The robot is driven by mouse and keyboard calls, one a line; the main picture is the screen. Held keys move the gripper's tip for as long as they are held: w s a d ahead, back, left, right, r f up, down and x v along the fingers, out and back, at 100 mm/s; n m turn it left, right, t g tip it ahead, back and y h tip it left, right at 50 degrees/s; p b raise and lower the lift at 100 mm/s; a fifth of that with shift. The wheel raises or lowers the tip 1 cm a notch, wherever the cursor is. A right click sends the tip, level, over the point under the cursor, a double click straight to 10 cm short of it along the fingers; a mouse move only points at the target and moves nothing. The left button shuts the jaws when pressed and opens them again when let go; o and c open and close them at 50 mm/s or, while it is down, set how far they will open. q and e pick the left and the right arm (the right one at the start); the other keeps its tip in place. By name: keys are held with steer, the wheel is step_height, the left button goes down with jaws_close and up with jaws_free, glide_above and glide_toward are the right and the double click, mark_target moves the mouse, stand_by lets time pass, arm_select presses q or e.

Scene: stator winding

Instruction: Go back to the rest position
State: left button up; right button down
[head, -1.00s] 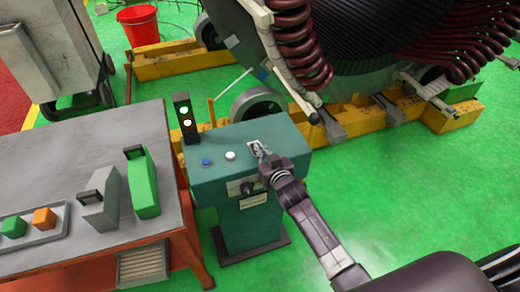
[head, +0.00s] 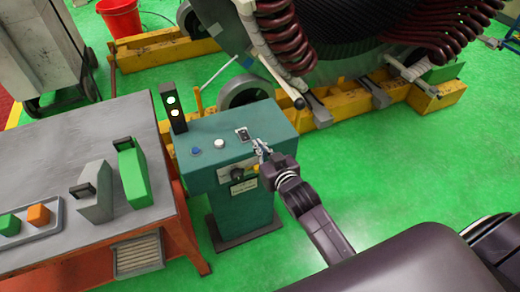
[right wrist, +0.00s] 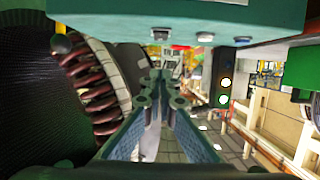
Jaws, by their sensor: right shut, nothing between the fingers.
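My right gripper (head: 262,150) is shut and empty, by the front right edge of the teal control console (head: 205,150). I cannot tell from the head view how far it is from the console. In the right wrist view its fingers (right wrist: 162,76) come together, and the console (right wrist: 190,14) fills the top of the picture. The console top carries a blue button (head: 195,151), a white button (head: 218,144) and a small dark switch (head: 242,134). A black knob (head: 237,174) is on its front. My left gripper is not in view.
A signal lamp (head: 173,107) stands at the console's back left. A grey-topped workbench (head: 100,130) with green and grey holders is on the left. The large stator (head: 340,35) with brown coils rests on yellow beams (head: 340,120) behind. Green floor (head: 400,175) at right is clear.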

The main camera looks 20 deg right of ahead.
steer(key=shift+s+r, duration=0.1)
steer(key=shift+s, duration=0.35)
steer(key=s+f+g+b, duration=0.15)
steer(key=s+f, duration=0.45)
steer(key=f, duration=0.6)
steer(key=s+f+n+g, duration=0.1)
steer(key=s+f+g, duration=0.35)
steer(key=f, duration=0.75)
steer(key=s+f+g+b, duration=0.1)
steer(key=s+f, duration=0.6)
steer(key=f, duration=0.5)
steer(key=s+d+f+g, duration=0.1)
steer(key=s+f, duration=0.4)
steer(key=s, duration=0.5)
steer(key=s+d+f+g+b, duration=0.1)
steer(key=s+f+g, duration=0.2)
steer(key=s+f, duration=0.3)
steer(key=s+d+f+n+g+b, duration=0.1)
steer(key=s+f, duration=0.5)
steer(key=s, duration=0.9)
steer(key=shift+s+f+g+h, duration=0.2)
steer(key=shift+f+g+h, duration=0.1)
steer(key=shift+g, duration=0.5)
steer(key=shift+w+r, duration=0.1)
